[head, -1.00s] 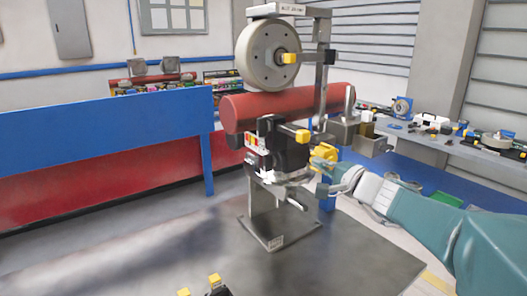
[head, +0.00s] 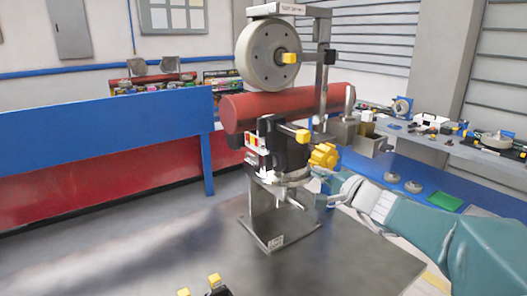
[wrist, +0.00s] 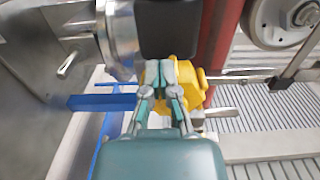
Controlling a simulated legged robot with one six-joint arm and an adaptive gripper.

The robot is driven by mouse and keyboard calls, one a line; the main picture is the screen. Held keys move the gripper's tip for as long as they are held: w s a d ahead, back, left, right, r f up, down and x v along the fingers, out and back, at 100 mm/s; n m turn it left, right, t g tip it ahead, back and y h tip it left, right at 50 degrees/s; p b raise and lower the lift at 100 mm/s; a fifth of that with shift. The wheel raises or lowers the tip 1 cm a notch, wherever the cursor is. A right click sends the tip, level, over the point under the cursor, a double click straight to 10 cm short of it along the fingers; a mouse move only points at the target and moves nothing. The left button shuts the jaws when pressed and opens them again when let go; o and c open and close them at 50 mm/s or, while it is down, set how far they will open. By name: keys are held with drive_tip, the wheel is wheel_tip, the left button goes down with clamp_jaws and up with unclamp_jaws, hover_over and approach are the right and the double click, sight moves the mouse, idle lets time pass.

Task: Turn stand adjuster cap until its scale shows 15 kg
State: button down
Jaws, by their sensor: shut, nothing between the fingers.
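The yellow lobed adjuster cap (head: 324,155) is on the right side of the stand's black block (head: 290,150), below the red tube. In the wrist view the cap (wrist: 190,88) lies beyond and around the fingertips. My gripper (head: 318,178) is just below the cap in the head view. In the wrist view my gripper (wrist: 161,72) has its fingertips together in front of the cap; I cannot tell whether they touch it. A small red, yellow and white label (head: 252,143) is on the stand's left side. I cannot read any scale.
The metal stand (head: 272,215) rises from a grey table (head: 170,250). A red tube (head: 285,105) and a pale wheel (head: 262,55) are above the cap. A silver rod juts out below it. A blue bench (head: 420,185) lies behind my arm.

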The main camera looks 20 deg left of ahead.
drive_tip(key=shift+s, duration=0.15)
drive_tip(key=v, duration=0.5)
drive_tip(key=shift+s+d, duration=0.2)
drive_tip(key=shift+s, duration=0.15)
idle(0.3)
drive_tip(key=s+d+f+n+g+h, duration=0.1)
drive_tip(key=s+f+n+g+h, duration=0.15)
drive_tip(key=s, duration=0.55)
drive_tip(key=s+d+f+n+g+h, duration=0.2)
drive_tip(key=s+f+n+g, duration=0.1)
drive_tip(key=s, duration=0.5)
drive_tip(key=s+d+f+n+h, duration=0.1)
drive_tip(key=s+d+f+h, duration=0.2)
drive_tip(key=s+d+h, duration=0.2)
drive_tip(key=s+d+f+n+h, duration=0.1)
drive_tip(key=s+d+f+h, duration=0.3)
drive_tip(key=s+d, duration=0.3)
drive_tip(key=d, duration=0.2)
drive_tip(key=shift+s+d+h, duration=0.3)
drive_tip(key=shift+h, duration=0.05)
